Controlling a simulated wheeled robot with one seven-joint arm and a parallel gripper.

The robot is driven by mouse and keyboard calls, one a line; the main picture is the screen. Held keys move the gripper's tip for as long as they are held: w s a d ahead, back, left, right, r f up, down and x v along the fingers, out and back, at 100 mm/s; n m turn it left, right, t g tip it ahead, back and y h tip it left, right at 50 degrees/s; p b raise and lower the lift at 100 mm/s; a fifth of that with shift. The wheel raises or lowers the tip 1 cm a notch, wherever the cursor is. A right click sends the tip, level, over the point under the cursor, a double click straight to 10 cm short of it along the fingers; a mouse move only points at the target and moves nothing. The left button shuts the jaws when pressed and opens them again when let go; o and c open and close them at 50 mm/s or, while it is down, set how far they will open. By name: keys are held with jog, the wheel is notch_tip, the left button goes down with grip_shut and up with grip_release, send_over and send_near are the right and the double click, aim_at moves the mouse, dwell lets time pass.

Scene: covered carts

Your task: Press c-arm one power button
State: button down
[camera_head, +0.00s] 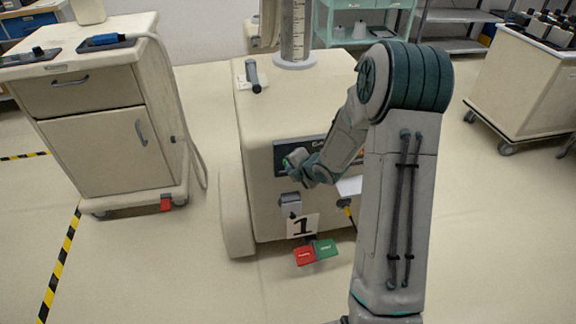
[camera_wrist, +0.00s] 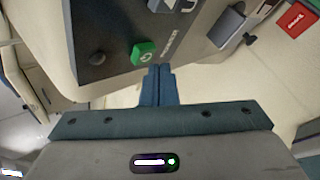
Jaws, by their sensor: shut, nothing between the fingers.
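The c-arm cart (camera_head: 262,125) is a cream cabinet marked with a "1" card (camera_head: 302,226). Its dark control panel (camera_wrist: 115,35) is on the front face and is partly hidden by my arm in the head view. My gripper (camera_wrist: 159,70) is shut and empty. Its fingertips appear just beside the green button; I cannot tell whether they touch it. In the head view my gripper (camera_head: 291,164) is in front of the panel.
Red (camera_head: 305,256) and green (camera_head: 326,249) pedals stick out low at the cart's front. A grey holder (camera_head: 290,203) hangs below the panel. A drawer cart (camera_head: 95,130) stands left, another cart (camera_head: 525,85) right. The floor between is clear.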

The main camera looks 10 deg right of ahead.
jog(key=shift+s, duration=0.15)
jog(key=shift+s+b, duration=1.05)
jog(key=shift+s, duration=1.85)
